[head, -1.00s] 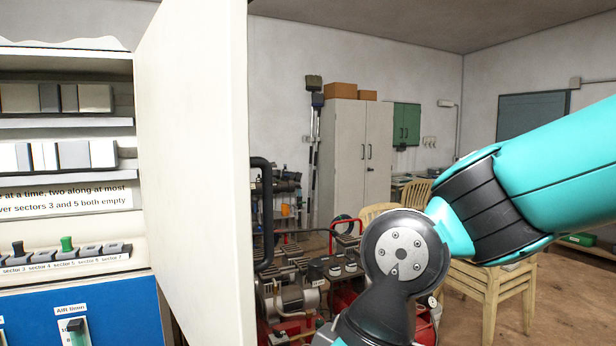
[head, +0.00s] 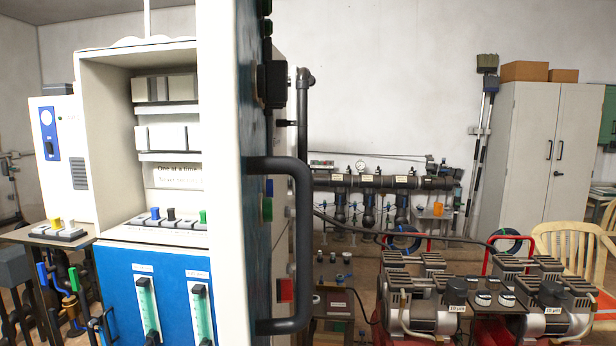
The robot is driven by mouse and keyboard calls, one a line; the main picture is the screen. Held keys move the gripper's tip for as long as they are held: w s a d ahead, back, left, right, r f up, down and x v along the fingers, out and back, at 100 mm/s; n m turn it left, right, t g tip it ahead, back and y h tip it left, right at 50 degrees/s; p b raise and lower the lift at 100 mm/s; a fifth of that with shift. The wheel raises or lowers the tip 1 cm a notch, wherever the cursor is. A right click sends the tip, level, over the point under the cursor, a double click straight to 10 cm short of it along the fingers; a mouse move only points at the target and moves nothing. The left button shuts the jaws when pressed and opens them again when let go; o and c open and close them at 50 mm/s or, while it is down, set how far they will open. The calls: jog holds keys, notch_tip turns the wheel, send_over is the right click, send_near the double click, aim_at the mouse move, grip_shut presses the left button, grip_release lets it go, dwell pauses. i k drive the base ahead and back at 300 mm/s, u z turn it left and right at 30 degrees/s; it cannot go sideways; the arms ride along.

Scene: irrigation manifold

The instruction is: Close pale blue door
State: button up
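The open door (head: 228,180) stands out from the cabinet (head: 108,130) towards me, seen almost edge-on. Its edge is cream white, and its outer face, on the right, is blue and strongly foreshortened; I cannot tell whether it is pale. A large dark grey bar handle (head: 303,240) sticks out to the right from that face. The cabinet's inside is exposed left of the door, which hides its right part. My gripper is not in view, and no part of my arm shows now.
A small table (head: 45,234) with coloured levers stands left.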

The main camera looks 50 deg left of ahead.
aim_at(233, 37)
jog(key=i, duration=1.35)
jog(key=u, duration=2.75)
jog(key=k, duration=0.55)
jog(key=z, duration=0.15)
